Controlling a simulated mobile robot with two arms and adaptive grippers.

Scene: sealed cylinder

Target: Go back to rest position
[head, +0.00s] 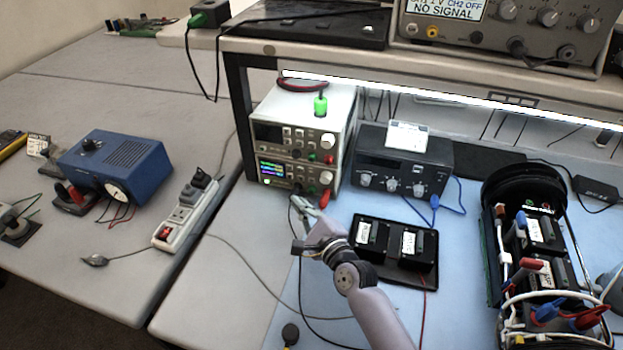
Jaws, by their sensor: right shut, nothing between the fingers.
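My right gripper (306,207) is in the head view, in front of the white power supply (307,125). Its arm comes up from the bottom edge over the blue mat. The fingers are shut with nothing between them. They overlap the supply's lower front in the picture; I cannot tell whether they touch it or the leads there. My left gripper is not in view.
Right of the gripper lies a black tray (432,282) with two dark blocks. A dark radio-like unit (404,163) stands behind it. The open black cylinder (519,183) with wires is at the right. A white power strip (187,214) and a blue box (117,160) are left.

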